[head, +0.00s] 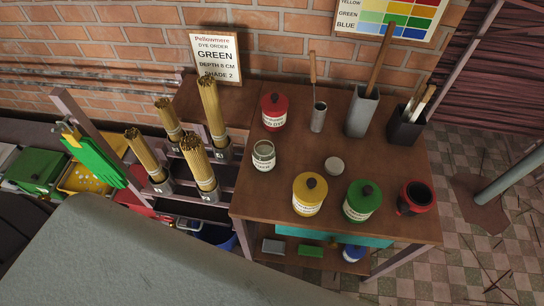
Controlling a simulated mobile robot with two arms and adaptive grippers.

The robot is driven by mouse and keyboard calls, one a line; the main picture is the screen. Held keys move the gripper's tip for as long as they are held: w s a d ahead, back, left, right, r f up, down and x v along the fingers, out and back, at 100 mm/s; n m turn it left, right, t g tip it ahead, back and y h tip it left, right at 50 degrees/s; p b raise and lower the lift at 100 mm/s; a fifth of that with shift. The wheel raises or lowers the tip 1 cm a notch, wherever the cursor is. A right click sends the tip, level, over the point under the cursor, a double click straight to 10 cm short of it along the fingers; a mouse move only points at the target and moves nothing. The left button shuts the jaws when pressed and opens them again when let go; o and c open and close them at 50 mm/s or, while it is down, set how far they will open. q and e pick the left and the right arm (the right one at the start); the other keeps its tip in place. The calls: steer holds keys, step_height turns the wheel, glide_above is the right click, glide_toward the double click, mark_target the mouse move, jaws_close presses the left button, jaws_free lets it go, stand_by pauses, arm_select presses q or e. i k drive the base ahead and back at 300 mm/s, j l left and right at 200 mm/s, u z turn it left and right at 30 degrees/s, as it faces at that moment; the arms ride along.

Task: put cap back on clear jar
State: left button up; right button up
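The clear jar (264,158) stands upright and open-topped on the left part of the wooden table, with a label on its front. A round grey cap (334,166) lies flat on the table to its right, apart from the jar. Neither of my grippers shows in the head view. A large grey shape fills the lower left and hides what is beneath it.
The wooden table (300,146) also holds a red jar (274,109), a yellow jar (310,192), a green jar (362,201), a black-and-red pot (415,198) and tool holders. Bundled incense sticks (198,163) stand left. Bare tabletop surrounds the cap.

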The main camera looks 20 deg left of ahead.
mark_target(264, 154)
steer(key=k+j, duration=0.1)
steer(key=j, duration=0.6)
steer(key=j+u, duration=0.1)
steer(key=j, duration=0.55)
steer(key=k, duration=0.05)
